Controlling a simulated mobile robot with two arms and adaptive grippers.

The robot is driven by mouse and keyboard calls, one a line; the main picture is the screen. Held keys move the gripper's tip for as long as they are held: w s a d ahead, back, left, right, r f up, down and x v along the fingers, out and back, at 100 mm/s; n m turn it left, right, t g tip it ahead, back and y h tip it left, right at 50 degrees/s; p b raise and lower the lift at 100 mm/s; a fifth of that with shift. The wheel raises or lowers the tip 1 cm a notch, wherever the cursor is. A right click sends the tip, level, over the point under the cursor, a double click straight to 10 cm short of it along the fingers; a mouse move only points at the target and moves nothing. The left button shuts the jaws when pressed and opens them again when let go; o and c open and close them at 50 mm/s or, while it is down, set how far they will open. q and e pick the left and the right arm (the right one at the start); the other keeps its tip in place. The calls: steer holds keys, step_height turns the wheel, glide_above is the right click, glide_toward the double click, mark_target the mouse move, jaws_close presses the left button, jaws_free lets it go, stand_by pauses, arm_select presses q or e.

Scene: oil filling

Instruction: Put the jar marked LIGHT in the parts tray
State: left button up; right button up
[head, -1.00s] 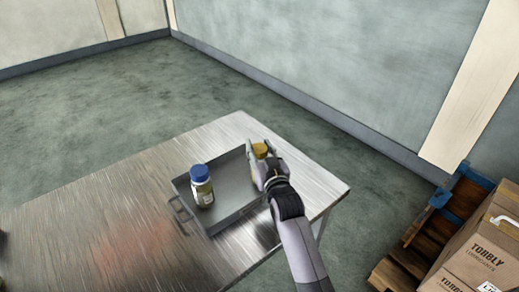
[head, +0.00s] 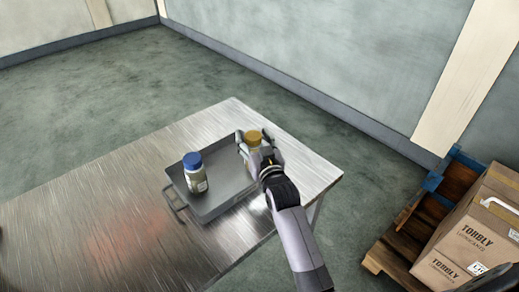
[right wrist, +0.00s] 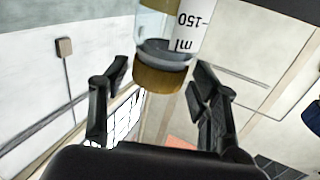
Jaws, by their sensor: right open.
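The metal parts tray (head: 222,204) lies on the table. A jar with a blue lid (head: 195,177) stands upright in its left part. A jar with a yellow-brown lid (head: 253,138) is at the tray's back right end, between the fingers of my right gripper (head: 254,147). In the right wrist view this jar (right wrist: 163,75) shows its lid and a white label with "150 ml" upside down. The open fingers (right wrist: 158,90) stand either side with gaps to the lid. The jar's base is hidden in the head view. I cannot read LIGHT on either jar. My left gripper is out of view.
The brushed metal table (head: 110,215) is clear to the left of the tray. The tray has a handle (head: 173,202) on its left side.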

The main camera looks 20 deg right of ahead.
steer(key=s, duration=1.1)
steer(key=shift+a+b, duration=0.25)
steer(key=shift+b, duration=0.1)
